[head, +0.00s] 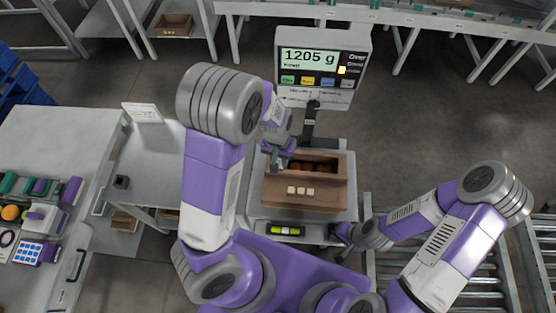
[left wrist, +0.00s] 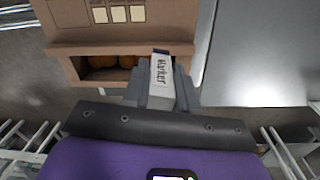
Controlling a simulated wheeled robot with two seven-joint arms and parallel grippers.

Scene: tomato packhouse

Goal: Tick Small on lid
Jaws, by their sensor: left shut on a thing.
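A brown cardboard carton (head: 328,197) sits on the scale in the head view, with tomatoes in its open rear part. Its lid panel shows a row of pale squares (head: 302,190), which also show at the top of the left wrist view (left wrist: 118,14); I see no clear tick on them, and their labels are too small to read. My left gripper (head: 279,160) is at the carton's left rear side, shut on a white marker (left wrist: 161,80) with dark lettering. The marker's tip is hidden. My right gripper (head: 346,236) is low beside the scale's front right; its jaws are unclear.
The scale display (head: 322,62) behind the carton reads 1205 g, with one lit yellow lamp. A green level vial (head: 285,230) is at the scale's front. A cluttered bench (head: 60,150) stands left, a roller conveyor (head: 475,270) right. A small grey table (head: 150,165) is mostly bare.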

